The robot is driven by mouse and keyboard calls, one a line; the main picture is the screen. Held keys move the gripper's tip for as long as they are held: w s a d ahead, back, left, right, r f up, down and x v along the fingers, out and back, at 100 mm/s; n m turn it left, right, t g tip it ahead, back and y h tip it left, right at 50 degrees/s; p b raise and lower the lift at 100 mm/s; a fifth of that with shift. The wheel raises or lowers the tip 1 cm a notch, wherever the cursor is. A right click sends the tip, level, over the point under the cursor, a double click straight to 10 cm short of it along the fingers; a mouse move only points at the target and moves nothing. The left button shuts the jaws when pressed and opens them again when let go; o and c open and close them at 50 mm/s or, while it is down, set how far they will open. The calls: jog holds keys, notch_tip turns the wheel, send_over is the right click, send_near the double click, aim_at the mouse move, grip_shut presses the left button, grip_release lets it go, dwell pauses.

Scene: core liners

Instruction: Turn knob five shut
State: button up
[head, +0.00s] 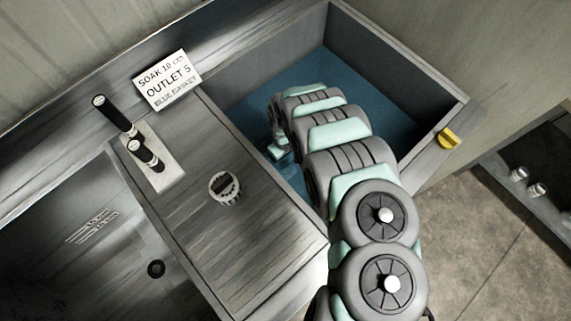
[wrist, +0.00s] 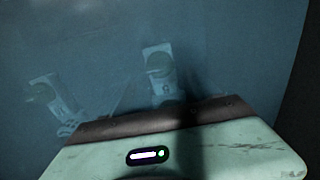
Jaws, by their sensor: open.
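Two pale plates, each with a dull green round part that may be a knob, show dimly through murky blue water in the wrist view, one near the middle (wrist: 160,70) and one at the left (wrist: 42,95). My gripper (head: 280,150) reaches down into the right basin (head: 255,97) in the head view, small and partly hidden by my arm. It is open, and I see nothing held. Its fingertips are not clear in the wrist view.
A sign (head: 168,80) reads "SOAK 10 cm, OUTLET 5, BLUE BASKET". A yellow piece (head: 448,138) sits on the basin's right rim. A left basin (head: 60,220) appears empty.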

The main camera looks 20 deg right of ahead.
aim_at(286, 165)
notch_tip(286, 165, down, 6)
jog(key=shift+f+b, duration=0.25)
jog(key=shift+b, duration=0.6)
jog(key=shift+f, duration=0.35)
jog(key=shift+r, duration=0.1)
jog(key=c, duration=1.4)
